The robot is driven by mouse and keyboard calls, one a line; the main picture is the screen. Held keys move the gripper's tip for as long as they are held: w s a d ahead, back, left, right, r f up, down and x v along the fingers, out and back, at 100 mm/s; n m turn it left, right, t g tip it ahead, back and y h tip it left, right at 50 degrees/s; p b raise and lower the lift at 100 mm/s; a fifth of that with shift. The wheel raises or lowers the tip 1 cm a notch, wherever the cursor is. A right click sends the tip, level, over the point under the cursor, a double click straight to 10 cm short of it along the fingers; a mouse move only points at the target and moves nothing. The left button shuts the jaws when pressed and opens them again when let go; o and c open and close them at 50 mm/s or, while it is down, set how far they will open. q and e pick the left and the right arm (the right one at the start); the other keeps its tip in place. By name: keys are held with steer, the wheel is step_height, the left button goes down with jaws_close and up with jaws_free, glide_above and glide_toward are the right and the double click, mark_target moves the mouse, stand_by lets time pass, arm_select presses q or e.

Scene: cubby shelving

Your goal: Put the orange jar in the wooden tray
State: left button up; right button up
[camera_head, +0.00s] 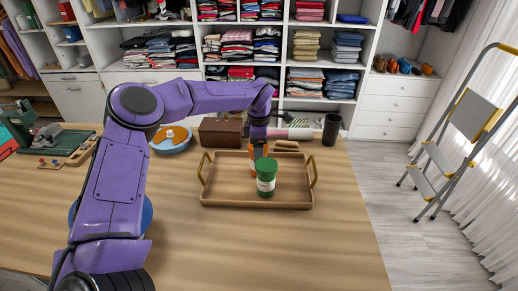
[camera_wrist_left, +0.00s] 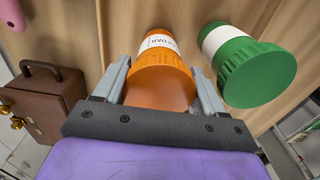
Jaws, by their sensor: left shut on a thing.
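My left gripper (camera_head: 259,150) is shut on the orange jar (camera_head: 253,164), over the back part of the wooden tray (camera_head: 222,203). In the left wrist view the orange jar (camera_wrist_left: 160,85) sits between the two fingers of this gripper (camera_wrist_left: 160,72), with its orange lid towards the camera and a white label beyond. A green-lidded jar (camera_head: 266,178) stands in the tray just in front of the orange one and partly hides it. The green jar (camera_wrist_left: 250,70) is to the right in the wrist view. I cannot tell whether the orange jar touches the tray floor. My right gripper is out of view.
A brown case (camera_head: 221,132) stands behind the tray's left side and a dark cup (camera_head: 331,129) behind its right. A blue dish (camera_head: 172,139) lies further left. The table front and right of the tray are clear. A step ladder (camera_head: 462,130) stands on the floor.

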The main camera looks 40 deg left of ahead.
arm_select(q)
steer(key=o, duration=1.1)
step_height(320, 180, up, 12)
steer(key=shift+r+b, duration=0.1)
steer(key=shift+b, duration=0.45)
steer(key=shift+w+r, duration=0.1)
